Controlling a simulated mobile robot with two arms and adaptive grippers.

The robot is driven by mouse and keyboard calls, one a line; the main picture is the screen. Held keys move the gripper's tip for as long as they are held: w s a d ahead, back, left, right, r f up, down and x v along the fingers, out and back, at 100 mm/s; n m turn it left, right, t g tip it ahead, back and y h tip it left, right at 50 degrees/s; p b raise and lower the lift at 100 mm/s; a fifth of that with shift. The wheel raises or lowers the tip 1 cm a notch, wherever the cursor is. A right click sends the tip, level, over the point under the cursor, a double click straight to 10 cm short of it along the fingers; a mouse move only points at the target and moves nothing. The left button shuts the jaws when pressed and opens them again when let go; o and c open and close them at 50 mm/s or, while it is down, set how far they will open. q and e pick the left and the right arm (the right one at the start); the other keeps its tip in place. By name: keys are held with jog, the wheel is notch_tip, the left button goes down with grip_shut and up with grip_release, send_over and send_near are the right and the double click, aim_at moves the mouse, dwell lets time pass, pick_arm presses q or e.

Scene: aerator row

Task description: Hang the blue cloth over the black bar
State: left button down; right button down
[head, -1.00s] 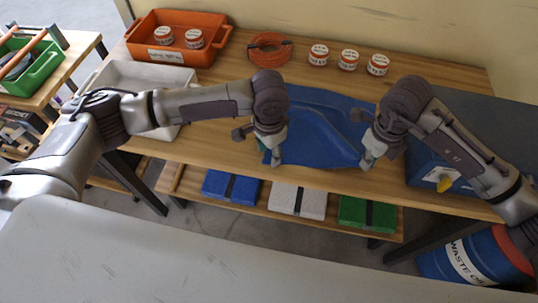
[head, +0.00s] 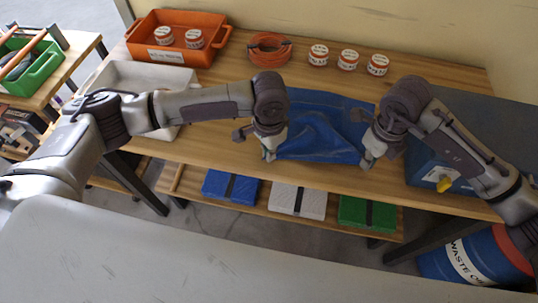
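The blue cloth (head: 325,115) lies spread and wrinkled on the wooden table, near its front edge. My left gripper (head: 269,155) is at the cloth's near left corner, pointing down. My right gripper (head: 367,162) is at the near right corner, also pointing down. The fingertips are small and partly hidden by my wrists, so I cannot tell if they are shut on the cloth. I cannot make out a black bar in the head view.
Behind the cloth are an orange hose coil (head: 270,49) and white-and-orange jars (head: 348,60). An orange bin (head: 212,32) and a white tray (head: 118,75) stand at left. A blue box (head: 430,172) stands at right. Strapped cases (head: 297,200) lie on the shelf below.

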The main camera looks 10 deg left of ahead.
pick_arm(q)
jog(key=shift+a+f, duration=0.1)
jog(key=shift+r, duration=2.55)
